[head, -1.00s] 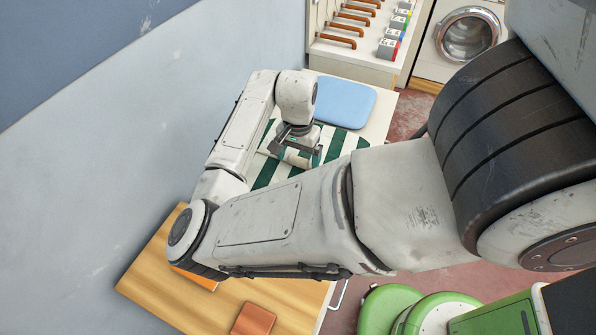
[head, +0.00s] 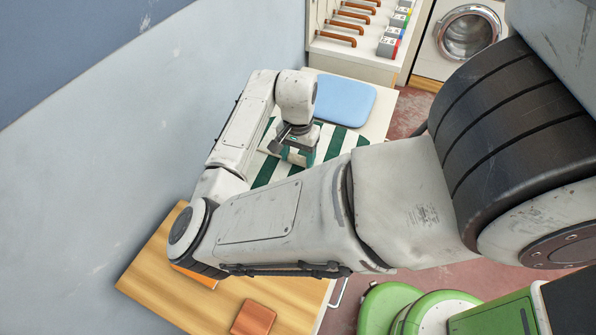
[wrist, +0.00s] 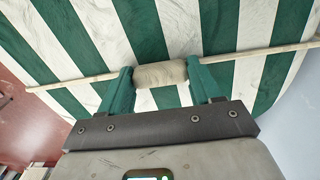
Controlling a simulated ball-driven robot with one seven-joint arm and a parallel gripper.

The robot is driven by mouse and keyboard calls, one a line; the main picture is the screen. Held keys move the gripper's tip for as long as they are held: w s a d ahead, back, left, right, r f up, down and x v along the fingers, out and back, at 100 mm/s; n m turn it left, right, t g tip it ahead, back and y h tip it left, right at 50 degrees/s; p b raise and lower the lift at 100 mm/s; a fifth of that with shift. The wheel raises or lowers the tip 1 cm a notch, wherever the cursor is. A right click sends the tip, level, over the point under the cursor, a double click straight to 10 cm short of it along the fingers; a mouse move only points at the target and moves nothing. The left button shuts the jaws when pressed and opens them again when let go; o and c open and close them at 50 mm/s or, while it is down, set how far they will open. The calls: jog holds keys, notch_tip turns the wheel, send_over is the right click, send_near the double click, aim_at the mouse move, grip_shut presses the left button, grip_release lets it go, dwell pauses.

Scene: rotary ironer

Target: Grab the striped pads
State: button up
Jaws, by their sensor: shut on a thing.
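A green-and-white striped pad (head: 340,143) lies on the pale table beyond my forearm in the head view. It fills the upper part of the wrist view (wrist: 150,30), with a pale edging running across it. I cannot tell whether more than one pad is there. My gripper (head: 298,158) is at the pad, pointing down. In the wrist view its two green fingers (wrist: 162,78) close from both sides on a short cream roll (wrist: 161,74) at the pad's pale edge. Part of the pad is hidden behind my arm and gripper.
A light blue pad (head: 345,102) lies farther back on the pale table (head: 385,110). A wooden top (head: 160,265) with an orange-brown block (head: 254,318) is nearer. A grey wall (head: 110,150) stands close on the left. A washer (head: 467,36) stands at the back right.

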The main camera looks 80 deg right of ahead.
grip_shut()
jog(key=shift+r, duration=0.2)
